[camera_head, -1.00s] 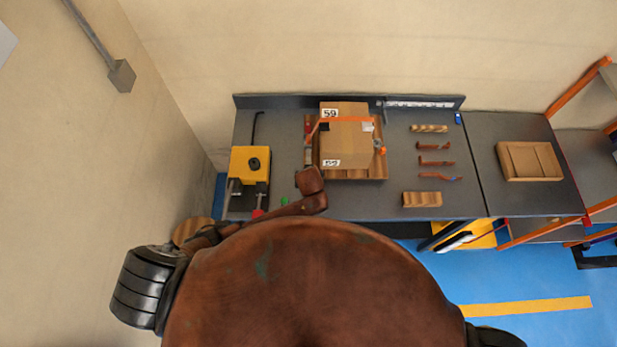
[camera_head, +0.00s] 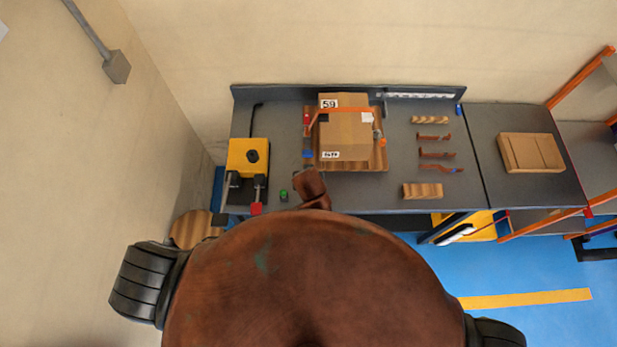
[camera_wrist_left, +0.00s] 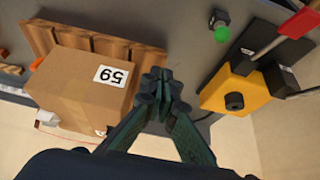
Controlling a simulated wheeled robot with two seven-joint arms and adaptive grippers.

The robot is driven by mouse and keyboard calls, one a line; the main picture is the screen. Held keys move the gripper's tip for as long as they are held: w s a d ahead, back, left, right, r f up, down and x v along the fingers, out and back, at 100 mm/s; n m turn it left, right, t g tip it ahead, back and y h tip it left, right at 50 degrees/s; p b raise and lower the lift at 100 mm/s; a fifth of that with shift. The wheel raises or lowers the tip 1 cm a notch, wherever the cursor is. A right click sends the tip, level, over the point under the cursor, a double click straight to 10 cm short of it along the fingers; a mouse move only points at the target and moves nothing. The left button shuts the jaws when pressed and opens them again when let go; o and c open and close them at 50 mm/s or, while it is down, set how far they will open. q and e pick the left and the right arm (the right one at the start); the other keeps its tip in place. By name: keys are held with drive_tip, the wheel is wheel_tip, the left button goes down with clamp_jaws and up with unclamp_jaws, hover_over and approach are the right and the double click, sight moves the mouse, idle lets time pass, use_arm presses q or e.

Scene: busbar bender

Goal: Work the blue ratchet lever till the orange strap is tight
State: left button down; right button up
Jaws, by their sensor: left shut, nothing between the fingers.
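A cardboard box (camera_head: 345,143) labelled 59 sits on a wooden pallet (camera_head: 378,165) on the bench, and shows in the left wrist view (camera_wrist_left: 75,90). The orange strap (camera_head: 345,110) runs across its top near the far side; its tension cannot be told. A small blue piece (camera_head: 308,154), perhaps the ratchet lever, shows at the pallet's left edge. My left gripper (camera_wrist_left: 160,80) is shut and empty, beside the box in the wrist view. In the head view its tips are small and unclear near the blue piece. My right gripper is not in view.
A yellow machine (camera_head: 240,150) with a black knob stands left of the pallet, a green button (camera_head: 284,195) near it. Copper bars (camera_head: 436,154) and wood blocks (camera_head: 422,191) lie to the right. A cardboard piece (camera_head: 530,152) lies on the right table.

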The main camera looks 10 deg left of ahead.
sight(312, 156)
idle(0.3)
use_arm(q)
drive_tip(key=shift+w, duration=0.15)
drive_tip(key=shift+m+g+h, duration=0.3)
drive_tip(key=shift+m+g, duration=0.1)
drive_tip(key=shift+g, duration=0.4)
drive_tip(key=w+b, duration=0.1)
drive_tip(key=w, duration=0.2)
drive_tip(key=w+b, duration=0.2)
drive_tip(key=w, duration=0.1)
drive_tip(key=w+b, duration=0.2)
drive_tip(key=w, duration=0.1)
drive_tip(key=shift+w+a+r, duration=0.15)
drive_tip(key=shift+a+r, duration=0.05)
drive_tip(key=shift+a, duration=0.2)
drive_tip(key=shift+g, duration=0.6)
drive_tip(key=w+r+b, duration=0.1)
drive_tip(key=w+a+r, duration=0.1)
drive_tip(key=r, duration=0.1)
drive_tip(key=w+r+b, duration=0.1)
drive_tip(key=w, duration=0.1)
drive_tip(key=shift+a+r+b, duration=0.25)
drive_tip(key=shift+b, duration=0.05)
wheel_tip(312, 156, up, 7)
drive_tip(key=w+a+g+b, duration=0.1)
drive_tip(key=b, duration=0.1)
drive_tip(key=shift+w+n, duration=0.35)
drive_tip(key=shift+n, duration=0.05)
